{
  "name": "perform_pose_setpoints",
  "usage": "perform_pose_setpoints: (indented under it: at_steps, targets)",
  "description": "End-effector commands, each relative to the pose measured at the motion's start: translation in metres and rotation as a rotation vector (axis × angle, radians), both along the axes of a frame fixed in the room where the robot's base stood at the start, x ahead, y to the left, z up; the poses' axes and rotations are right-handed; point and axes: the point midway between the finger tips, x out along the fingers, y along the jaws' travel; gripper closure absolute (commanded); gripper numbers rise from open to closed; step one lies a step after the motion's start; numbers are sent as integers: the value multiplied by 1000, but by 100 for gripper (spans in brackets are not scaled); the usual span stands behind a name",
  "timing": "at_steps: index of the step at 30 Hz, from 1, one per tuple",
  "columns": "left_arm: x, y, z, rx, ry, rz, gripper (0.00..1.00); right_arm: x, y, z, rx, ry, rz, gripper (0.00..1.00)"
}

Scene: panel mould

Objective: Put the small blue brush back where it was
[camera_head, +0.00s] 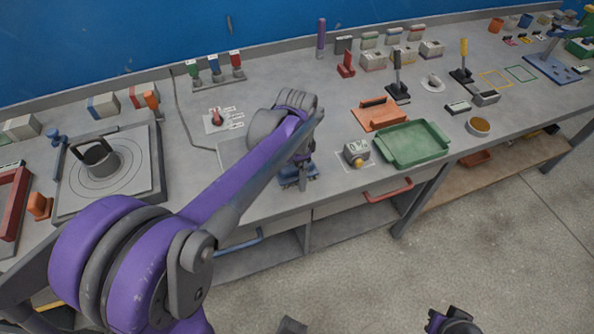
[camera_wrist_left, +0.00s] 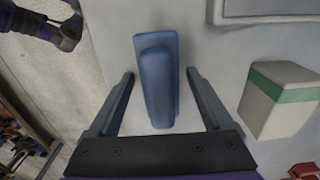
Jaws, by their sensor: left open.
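The small blue brush (camera_wrist_left: 157,82) lies on the grey worktop in the left wrist view. My left gripper (camera_wrist_left: 160,74) is open, with one finger on each side of the brush and a gap to each; whether the brush is touched below cannot be told. In the head view my left gripper (camera_head: 298,180) is low over the bench near its front edge, and a bit of blue shows there. The dark end of my right arm (camera_head: 455,322) shows at the bottom of the head view; its jaws cannot be made out.
A white block with a green band (camera_wrist_left: 282,98) stands right of my left gripper in the wrist view. In the head view a timer-like box (camera_head: 356,152) and a green tray (camera_head: 412,143) stand to the right.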

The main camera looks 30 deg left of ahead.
Motion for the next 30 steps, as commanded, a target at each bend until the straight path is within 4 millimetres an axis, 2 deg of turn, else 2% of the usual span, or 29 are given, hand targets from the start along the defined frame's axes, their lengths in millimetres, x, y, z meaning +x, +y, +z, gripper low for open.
perform_pose_setpoints:
  at_steps: [5, 15, 21, 26, 30]
  targets:
    - [0, 0, 13, 0, 0, 0, 16, 1, 0, 4, 0, -1, 0, 100]
    - [0, 0, 83, 0, 0, 0, 16, 2, 0, 12, 0, -4, 0, 100]
    - [0, 0, 113, 0, 0, 0, 16, 3, 0, 14, 0, -6, 0, 100]
    - [-4, -2, 121, 1, -9, 14, 16, 3, 0, 15, 0, -6, 0, 100]
    - [-30, -17, 109, 5, -77, 115, 16, 3, 0, 15, 0, -6, 0, 100]
